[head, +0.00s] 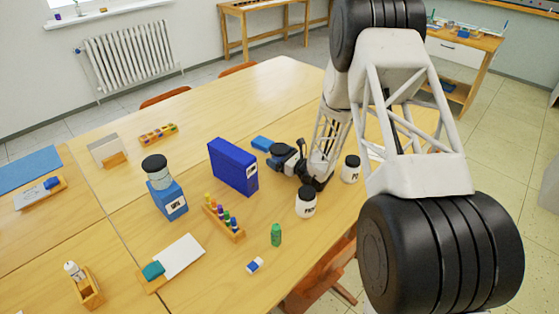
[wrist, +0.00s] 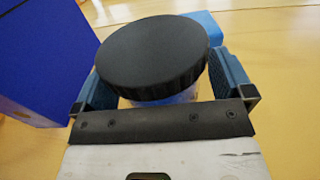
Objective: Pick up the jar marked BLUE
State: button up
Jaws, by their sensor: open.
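A jar with a wide black lid (wrist: 152,58) sits between the two blue-padded fingers of my gripper (wrist: 167,84) in the wrist view. My gripper is open around it, one finger on each side. Only a strip of the jar's pale, bluish body shows below the lid, and I see no label on it, so I cannot read its mark. In the head view my gripper (head: 284,160) is low over the table, right of a tall blue box (head: 230,168), and largely hides this jar.
Two white jars with black lids, a nearer one (head: 306,204) and a farther one (head: 351,170), stand to the right. A light blue block (head: 261,143) lies just beyond my gripper. A rack of colored pieces (head: 224,223) and a green bottle (head: 276,235) stand nearer the front.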

jog(key=c, duration=1.2)
jog(key=shift+o, duration=0.2)
jog(key=shift+r, duration=0.15)
jog(key=shift+r, duration=4.85)
